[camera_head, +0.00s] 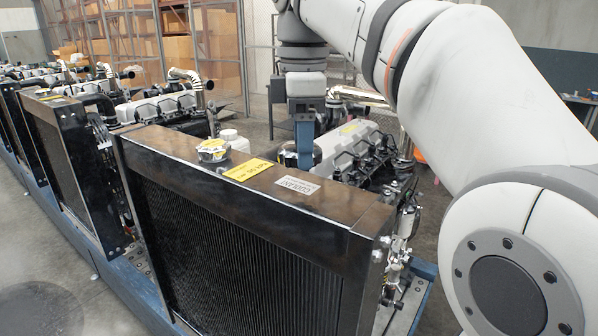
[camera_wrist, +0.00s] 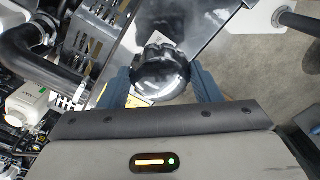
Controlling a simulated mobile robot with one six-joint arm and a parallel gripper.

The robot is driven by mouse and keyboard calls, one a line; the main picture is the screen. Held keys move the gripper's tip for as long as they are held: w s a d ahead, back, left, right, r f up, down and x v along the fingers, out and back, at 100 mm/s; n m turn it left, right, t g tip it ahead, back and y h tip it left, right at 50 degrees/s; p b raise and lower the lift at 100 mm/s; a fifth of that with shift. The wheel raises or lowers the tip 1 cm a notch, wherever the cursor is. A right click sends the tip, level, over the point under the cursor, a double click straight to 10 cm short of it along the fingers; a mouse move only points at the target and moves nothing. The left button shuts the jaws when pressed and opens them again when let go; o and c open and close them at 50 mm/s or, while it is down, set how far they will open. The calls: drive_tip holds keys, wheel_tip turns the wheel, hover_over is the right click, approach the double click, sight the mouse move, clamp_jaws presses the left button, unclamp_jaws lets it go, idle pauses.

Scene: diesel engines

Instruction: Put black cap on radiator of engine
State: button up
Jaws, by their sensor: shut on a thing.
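My gripper (camera_head: 304,145) is shut on a round, glossy black cap (camera_wrist: 160,76), which sits between its two blue fingers in the wrist view. In the head view the gripper points down near the back edge of the nearest engine's radiator (camera_head: 330,207), and the cap shows only partly beside the blue finger. The engine (camera_head: 358,150) is behind the radiator. The cap's underside is hidden.
A yellow label (camera_head: 247,169) and a white label (camera_head: 297,185) lie on the radiator top. A white reservoir (camera_head: 236,142) stands behind the filler fitting. More engines with radiators (camera_head: 62,140) line up at left. Racks of boxes (camera_head: 180,45) stand at the back.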

sight(301, 188)
drive_tip(key=shift+a+f, duration=0.15)
drive_tip(key=shift+f, duration=2.2)
drive_tip(key=shift+f, duration=0.15)
drive_tip(key=o, duration=1.5)
wheel_tip(301, 188, up, 11)
drive_tip(key=shift+r+p, duration=0.2)
drive_tip(key=shift+p, duration=0.85)
drive_tip(key=shift+r+p, duration=0.5)
drive_tip(key=shift+r, duration=0.05)
